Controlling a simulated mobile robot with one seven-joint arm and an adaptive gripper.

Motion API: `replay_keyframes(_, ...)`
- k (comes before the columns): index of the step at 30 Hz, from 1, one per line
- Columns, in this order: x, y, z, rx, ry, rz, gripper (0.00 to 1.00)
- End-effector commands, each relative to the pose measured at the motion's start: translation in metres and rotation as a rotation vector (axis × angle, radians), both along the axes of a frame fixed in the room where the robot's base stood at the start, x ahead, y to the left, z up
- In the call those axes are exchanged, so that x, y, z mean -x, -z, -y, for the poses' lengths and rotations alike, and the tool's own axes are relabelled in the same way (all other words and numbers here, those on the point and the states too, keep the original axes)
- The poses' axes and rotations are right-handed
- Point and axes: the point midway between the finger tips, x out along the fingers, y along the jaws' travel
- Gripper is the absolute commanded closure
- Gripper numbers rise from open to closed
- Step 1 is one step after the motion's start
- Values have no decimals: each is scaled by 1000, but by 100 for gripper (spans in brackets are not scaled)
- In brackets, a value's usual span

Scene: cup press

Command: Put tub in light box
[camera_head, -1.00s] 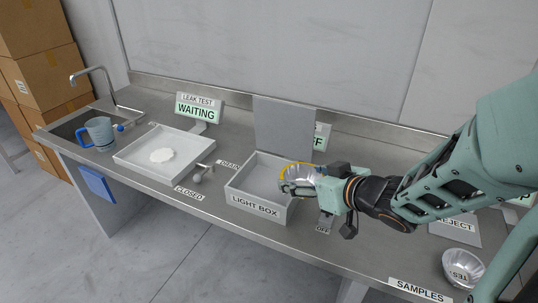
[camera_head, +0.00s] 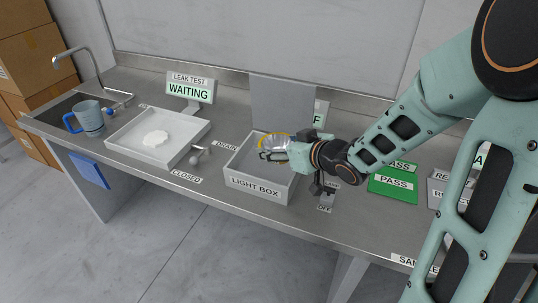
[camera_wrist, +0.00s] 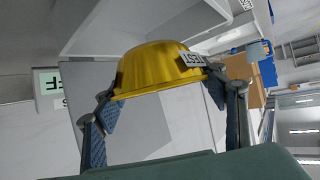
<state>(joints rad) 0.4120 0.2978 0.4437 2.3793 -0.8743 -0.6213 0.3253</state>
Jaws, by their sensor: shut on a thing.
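The tub (camera_head: 274,141) is a round bowl, silvery inside with a yellow rim. In the wrist view the tub (camera_wrist: 160,68) shows a yellow outer wall and a white TEST label, and sits between both fingers. My gripper (camera_head: 272,155) is shut on the tub's sides and holds it above the light box. The light box (camera_head: 256,190) is an open white box with a LIGHT BOX label on its front. The tub covers part of the opening in the head view. The box's grey lid (camera_head: 282,102) stands upright behind it.
A display (camera_head: 320,118) ending in FF is partly hidden behind my arm. Left are a white tray (camera_head: 124,150) with a pale patch, a valve (camera_head: 197,157), a WAITING sign (camera_head: 190,90) and a blue-handled mug (camera_head: 90,117). A green PASS mat (camera_head: 393,190) lies right.

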Motion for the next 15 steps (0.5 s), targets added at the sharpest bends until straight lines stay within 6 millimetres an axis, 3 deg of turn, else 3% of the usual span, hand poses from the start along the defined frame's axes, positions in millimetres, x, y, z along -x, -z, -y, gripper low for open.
replay_keyframes(6, -30, 41, -20, -3, -1, -4, 41)
replay_keyframes(15, -45, 59, -29, -1, 1, -1, 41)
